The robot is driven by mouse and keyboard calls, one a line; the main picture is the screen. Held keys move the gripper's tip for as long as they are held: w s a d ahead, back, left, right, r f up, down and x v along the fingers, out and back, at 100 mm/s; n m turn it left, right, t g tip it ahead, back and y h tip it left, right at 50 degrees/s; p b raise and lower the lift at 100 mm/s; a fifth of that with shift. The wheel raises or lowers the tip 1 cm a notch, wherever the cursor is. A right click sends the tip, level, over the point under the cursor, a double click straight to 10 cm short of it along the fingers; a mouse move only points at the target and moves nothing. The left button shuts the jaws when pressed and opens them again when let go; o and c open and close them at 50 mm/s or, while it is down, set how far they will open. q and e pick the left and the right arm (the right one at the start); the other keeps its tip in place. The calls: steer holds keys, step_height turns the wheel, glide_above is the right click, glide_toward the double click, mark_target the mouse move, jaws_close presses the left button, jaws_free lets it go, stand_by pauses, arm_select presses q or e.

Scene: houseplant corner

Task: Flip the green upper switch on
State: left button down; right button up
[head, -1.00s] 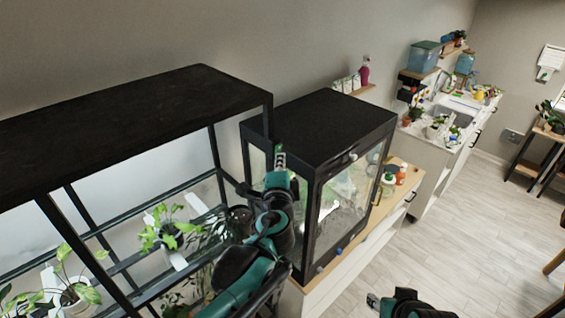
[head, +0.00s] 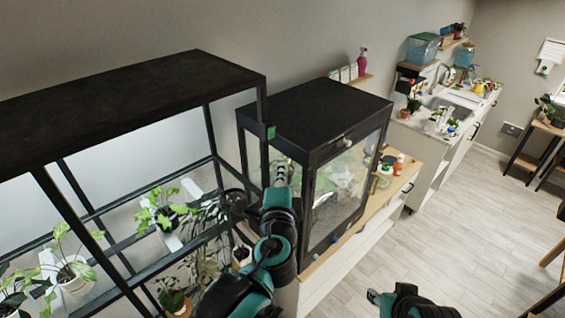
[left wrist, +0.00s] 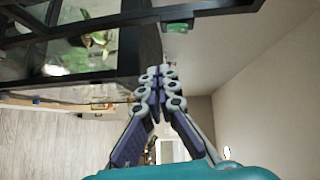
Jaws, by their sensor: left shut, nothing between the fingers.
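The green switch (head: 271,132) is a small green block on the front right post of the black plant shelf (head: 262,95). It also shows near the top of the left wrist view (left wrist: 177,27). My left gripper (head: 281,168) is shut and empty, just below the green switch and apart from it in the head view. In the left wrist view its closed fingertips (left wrist: 160,75) lie below the switch in the picture. No lower switch can be made out. My right gripper (head: 374,297) is at the bottom edge of the head view, far from the switch; its fingers are too small to judge.
A black glass-fronted cabinet (head: 318,115) stands close to the right of the post. Potted plants (head: 163,217) sit on the shelf at left.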

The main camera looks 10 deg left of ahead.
arm_select(q)
steer(key=s+a+f+n+g+y+b, duration=0.1)
steer(key=s+a+f+n+g+b, duration=0.15)
steer(key=f+b, duration=0.5)
steer(key=s+a+f+n+g+b, duration=0.1)
steer(key=s+a+f+n+b, duration=0.25)
steer(key=f, duration=0.75)
steer(key=s+a+f+n+g+y+b, duration=0.1)
steer(key=s+a+f+n+g+b, duration=0.2)
steer(key=f+b, duration=0.5)
steer(key=s+f+n+g+h+b, duration=0.1)
steer(key=s+f+n+h+b, duration=0.1)
steer(key=f+b, duration=0.6)
steer(key=s+f+n+g+h+b, duration=0.1)
steer(key=s+f+n+b, duration=0.3)
steer(key=f, duration=1.4)
steer(key=s+g+b, duration=0.1)
steer(key=s+b, duration=0.2)
steer(key=shift+f+n+h+b, duration=0.35)
steer(key=shift+n+h+b, duration=0.05)
arm_select(e)
step_height(320, 180, down, 35)
steer(key=shift+d, duration=0.15)
